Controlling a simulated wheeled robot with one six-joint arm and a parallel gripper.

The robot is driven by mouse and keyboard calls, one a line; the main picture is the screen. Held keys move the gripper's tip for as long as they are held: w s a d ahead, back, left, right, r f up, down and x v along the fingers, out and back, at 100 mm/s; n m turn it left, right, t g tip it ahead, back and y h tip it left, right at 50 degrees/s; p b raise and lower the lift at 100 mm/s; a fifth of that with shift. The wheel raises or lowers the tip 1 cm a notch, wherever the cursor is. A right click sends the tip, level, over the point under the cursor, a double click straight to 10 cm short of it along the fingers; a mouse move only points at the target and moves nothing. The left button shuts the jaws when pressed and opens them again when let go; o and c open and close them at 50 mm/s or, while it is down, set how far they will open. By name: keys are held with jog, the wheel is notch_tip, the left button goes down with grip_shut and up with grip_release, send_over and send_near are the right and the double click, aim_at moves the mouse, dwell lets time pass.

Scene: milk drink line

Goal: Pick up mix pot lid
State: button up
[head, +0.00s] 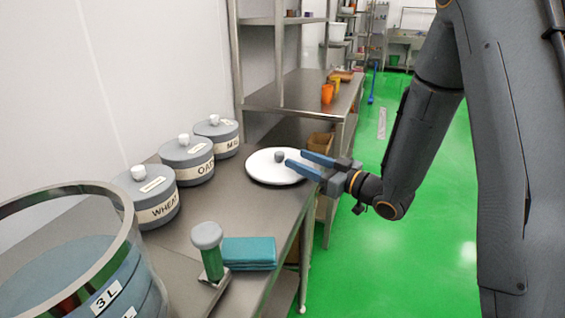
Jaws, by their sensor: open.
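The mix pot lid is most likely the round white disc (262,170) with a small dark grey knob (280,156) at its middle. It lies flat on the steel table near its far right edge. My gripper (296,160) reaches in from the right, over the lid. Its two blue-grey fingers are apart, with their tips close to the knob. I cannot tell whether they touch it. Part of the lid's right side is hidden behind the fingers.
Lidded grey canisters stand at the left, labelled WHEAT (156,205), OATS (187,165) and a third (218,138). A large clear 3 L vessel (122,262) fills the near left. A green-handled tool (211,258) and folded teal cloth (250,252) sit in front. Green floor is clear right.

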aim_at(283, 156)
jog(key=w+a, duration=0.1)
jog(key=a, duration=0.1)
jog(key=w+a, duration=0.1)
jog(key=a, duration=0.1)
jog(key=a+p, duration=0.1)
jog(key=a, duration=0.1)
jog(key=shift+w, duration=0.4)
jog(key=shift+w+a, duration=0.15)
jog(key=shift+w, duration=0.05)
grip_shut()
